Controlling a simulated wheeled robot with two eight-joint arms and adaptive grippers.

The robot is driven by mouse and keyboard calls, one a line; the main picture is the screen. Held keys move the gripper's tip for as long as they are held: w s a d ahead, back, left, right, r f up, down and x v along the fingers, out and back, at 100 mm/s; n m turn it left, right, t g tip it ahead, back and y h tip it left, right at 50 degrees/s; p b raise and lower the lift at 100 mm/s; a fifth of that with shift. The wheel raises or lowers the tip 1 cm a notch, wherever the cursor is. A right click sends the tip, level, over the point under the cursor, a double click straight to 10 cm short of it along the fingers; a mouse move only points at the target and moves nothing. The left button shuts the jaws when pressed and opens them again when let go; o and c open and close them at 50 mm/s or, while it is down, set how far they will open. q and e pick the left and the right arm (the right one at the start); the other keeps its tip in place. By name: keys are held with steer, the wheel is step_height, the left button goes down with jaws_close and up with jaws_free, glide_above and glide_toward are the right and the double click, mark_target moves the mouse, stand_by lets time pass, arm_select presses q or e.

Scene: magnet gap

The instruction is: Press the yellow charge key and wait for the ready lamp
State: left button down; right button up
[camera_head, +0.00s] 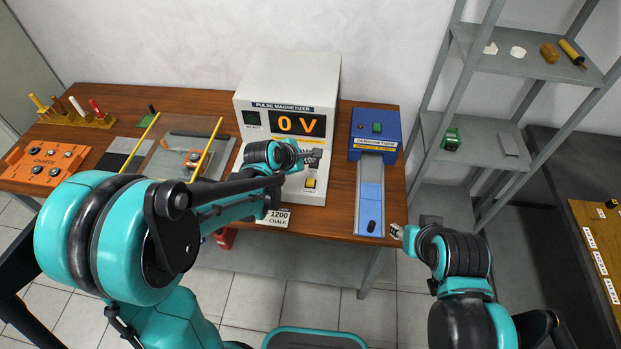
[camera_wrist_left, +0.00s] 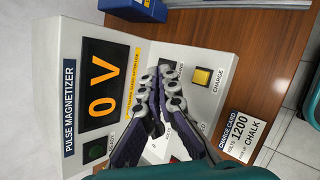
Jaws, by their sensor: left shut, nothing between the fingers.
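The pulse magnetizer (camera_head: 287,80) is a pale box on the wooden table. Its orange display (camera_head: 298,123) reads 0 V, also in the left wrist view (camera_wrist_left: 104,84). The yellow charge key (camera_head: 310,183) sits on its sloping front panel and shows clearly in the left wrist view (camera_wrist_left: 202,76), apart from my fingers. My right gripper (camera_head: 397,231) is beyond the table's front right edge.
A blue demagnetizer (camera_head: 376,130) stands right of the magnetizer. A charge card (camera_head: 275,217) reading 1200 and chalk lies at the front edge. An orange chock box (camera_head: 45,165) and a tool rack (camera_head: 80,119) are left. Grey shelves (camera_head: 515,75) stand right.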

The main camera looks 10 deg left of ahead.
mark_target(309, 183)
arm_select(q)
steer(key=shift+w+d+f+n, duration=0.15)
steer(key=shift+w+n, duration=0.05)
steer(key=shift+n, duration=0.1)
step_height(309, 183, down, 9)
steer(key=b, duration=0.7)
stand_by(1.4)
steer(key=shift+f+b, duration=0.3)
steer(key=shift+b, duration=0.2)
